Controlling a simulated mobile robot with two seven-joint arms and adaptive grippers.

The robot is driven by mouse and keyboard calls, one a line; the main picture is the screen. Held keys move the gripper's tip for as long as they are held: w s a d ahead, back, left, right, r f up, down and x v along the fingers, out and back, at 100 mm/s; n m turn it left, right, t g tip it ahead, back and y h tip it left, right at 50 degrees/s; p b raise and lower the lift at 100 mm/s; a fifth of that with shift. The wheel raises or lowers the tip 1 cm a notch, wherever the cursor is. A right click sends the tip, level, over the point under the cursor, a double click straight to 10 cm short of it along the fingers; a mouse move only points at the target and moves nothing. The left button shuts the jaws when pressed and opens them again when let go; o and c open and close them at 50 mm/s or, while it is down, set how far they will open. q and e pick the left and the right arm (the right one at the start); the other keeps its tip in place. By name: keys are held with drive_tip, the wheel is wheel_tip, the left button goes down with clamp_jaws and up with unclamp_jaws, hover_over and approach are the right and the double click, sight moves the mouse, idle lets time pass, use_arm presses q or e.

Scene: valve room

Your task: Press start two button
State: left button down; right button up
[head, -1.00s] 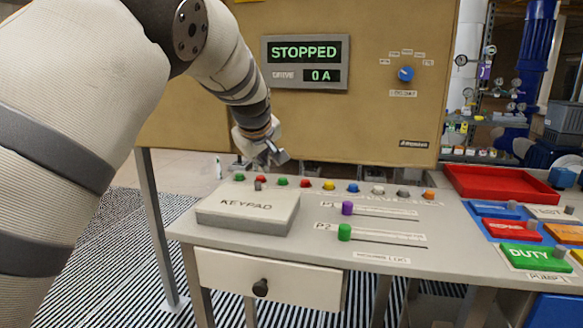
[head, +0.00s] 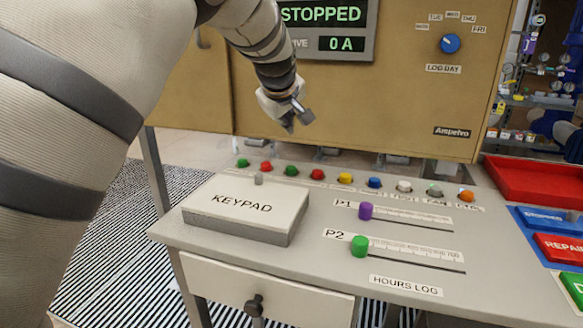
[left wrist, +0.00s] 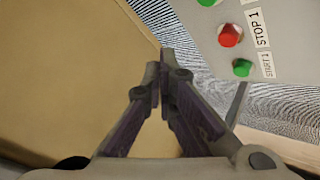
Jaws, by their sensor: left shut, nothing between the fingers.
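A row of coloured buttons runs along the back of the grey desk (head: 330,219). Two green buttons show at its left part, the first (head: 242,162) at the left end and the second (head: 291,170) after a red button (head: 265,166). In the left wrist view the end green button (left wrist: 242,68) is labelled START 1 and the red one (left wrist: 230,35) STOP 1. Another green button (left wrist: 207,2) is cut off at the top edge, its label not visible. My left gripper (head: 298,118) is shut and empty, apart from the buttons and above the second green one in the head view. My right gripper is not in view.
A keypad box (head: 245,207) stands in front of the buttons. Purple (head: 366,211) and green (head: 360,246) slider knobs are to its right. A tan cabinet (head: 400,105) with a STOPPED display (head: 320,15) rises behind. A red tray (head: 525,180) lies at the right.

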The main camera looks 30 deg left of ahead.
sight(288, 168)
use_arm(q)
drive_tip(key=shift+f, duration=3.5)
drive_tip(key=shift+f, duration=0.4)
drive_tip(key=shift+f, duration=0.55)
drive_tip(key=shift+r, duration=1)
drive_tip(key=shift+r, duration=2.5)
drive_tip(key=shift+f, duration=0.1)
